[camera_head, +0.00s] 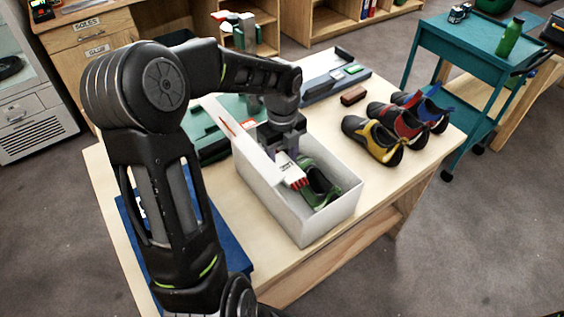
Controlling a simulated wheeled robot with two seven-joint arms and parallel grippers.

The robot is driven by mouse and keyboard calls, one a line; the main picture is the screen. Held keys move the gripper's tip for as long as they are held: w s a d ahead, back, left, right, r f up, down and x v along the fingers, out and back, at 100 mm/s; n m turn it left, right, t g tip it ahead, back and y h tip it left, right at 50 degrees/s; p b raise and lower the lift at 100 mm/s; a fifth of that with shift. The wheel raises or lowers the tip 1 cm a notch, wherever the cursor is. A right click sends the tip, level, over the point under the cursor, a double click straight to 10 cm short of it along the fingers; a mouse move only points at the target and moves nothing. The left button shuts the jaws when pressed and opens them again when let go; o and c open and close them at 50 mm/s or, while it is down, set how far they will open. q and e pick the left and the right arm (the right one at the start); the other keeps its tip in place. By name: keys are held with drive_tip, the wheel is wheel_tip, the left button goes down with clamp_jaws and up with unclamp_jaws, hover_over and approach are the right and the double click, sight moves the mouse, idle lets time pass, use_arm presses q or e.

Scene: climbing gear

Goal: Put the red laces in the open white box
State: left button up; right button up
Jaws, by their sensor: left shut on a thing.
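The open white box (323,229) stands on the workbench, with its lid raised at the back left. A green shoe (322,187) lies inside it. My left gripper (287,156) points down over the box and is shut on the red laces (299,184), a small bundle with a white band and red ends. The laces are over the left part of the box, beside the shoe. I cannot tell whether they touch the box floor or the shoe. My right gripper is not in view.
Yellow (374,142), red (397,123) and blue (427,110) shoes stand on the workbench (262,208) right of the box. A brown block (354,95) lies behind. A blue mat (236,259) is at the front left. A teal cart (466,47) stands at the right.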

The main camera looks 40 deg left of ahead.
sight(281, 165)
use_arm(q)
drive_tip(key=shift+f, duration=0.95)
drive_tip(key=shift+s+d+f+b, duration=0.1)
drive_tip(key=shift+s+f+b, duration=0.2)
drive_tip(key=shift+f, duration=0.3)
drive_tip(key=o, duration=1)
drive_tip(key=shift+f, duration=0.1)
drive_tip(key=shift+o, duration=0.2)
drive_tip(key=shift+r+p, duration=0.4)
drive_tip(key=shift+r, duration=0.2)
drive_tip(key=shift+w+r, duration=0.25)
drive_tip(key=shift+r, duration=0.1)
wheel_tip(281, 165, up, 12)
drive_tip(key=b, duration=0.1)
drive_tip(key=shift+f, duration=0.2)
